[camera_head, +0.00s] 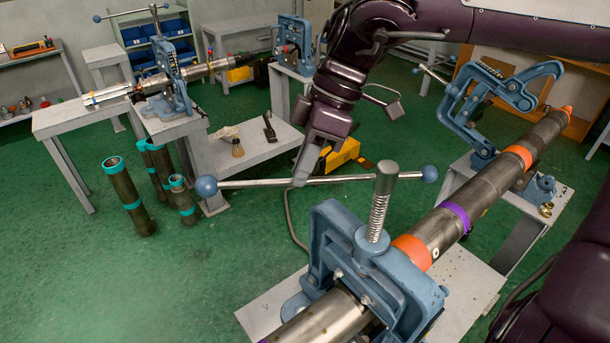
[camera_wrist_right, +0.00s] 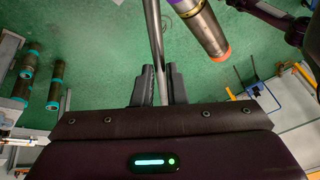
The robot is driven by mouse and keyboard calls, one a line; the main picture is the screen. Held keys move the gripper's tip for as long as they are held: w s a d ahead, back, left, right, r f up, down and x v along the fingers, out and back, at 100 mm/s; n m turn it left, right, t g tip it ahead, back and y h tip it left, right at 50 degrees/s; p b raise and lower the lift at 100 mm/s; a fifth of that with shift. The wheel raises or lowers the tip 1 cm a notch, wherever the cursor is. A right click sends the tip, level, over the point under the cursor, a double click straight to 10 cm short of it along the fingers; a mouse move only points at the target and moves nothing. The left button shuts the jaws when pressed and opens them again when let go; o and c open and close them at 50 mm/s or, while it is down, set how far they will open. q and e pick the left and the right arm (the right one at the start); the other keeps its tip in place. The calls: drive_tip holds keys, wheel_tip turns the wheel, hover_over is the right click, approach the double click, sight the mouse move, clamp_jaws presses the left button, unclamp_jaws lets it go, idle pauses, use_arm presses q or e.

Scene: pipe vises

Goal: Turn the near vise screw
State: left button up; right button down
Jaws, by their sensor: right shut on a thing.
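The near vise (camera_head: 385,275) is blue and stands on a light grey table, clamped over a long pipe (camera_head: 478,188). Its threaded screw (camera_head: 378,205) rises upright from the yoke. A steel handle bar (camera_head: 255,183) with blue ball ends crosses the screw's top. My right gripper (camera_head: 300,180) reaches down from above and is shut on this bar, left of the screw, between the screw and the left ball. In the right wrist view the bar (camera_wrist_right: 154,35) runs between the two dark fingers (camera_wrist_right: 160,85). My left gripper is in neither view.
A second blue vise (camera_head: 480,105) with an open yoke stands farther along the pipe. Another vise (camera_head: 165,80) with a pipe stands on a bench at the back left. Dark tubes (camera_head: 128,195) stand on the green floor (camera_head: 75,270). Part of the near table (camera_head: 465,290) is bare.

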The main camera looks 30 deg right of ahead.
drive_tip(key=shift+w+r, duration=0.25)
drive_tip(key=c, duration=1.5)
unclamp_jaws()
drive_tip(key=shift+s+f, duration=0.1)
drive_tip(key=shift+o, duration=0.2)
drive_tip(key=shift+d, duration=0.1)
drive_tip(key=b+v, duration=0.1)
drive_tip(key=v, duration=0.6)
drive_tip(key=shift+r+b, duration=0.3)
drive_tip(key=shift+r, duration=0.1)
drive_tip(key=shift+d, duration=0.15)
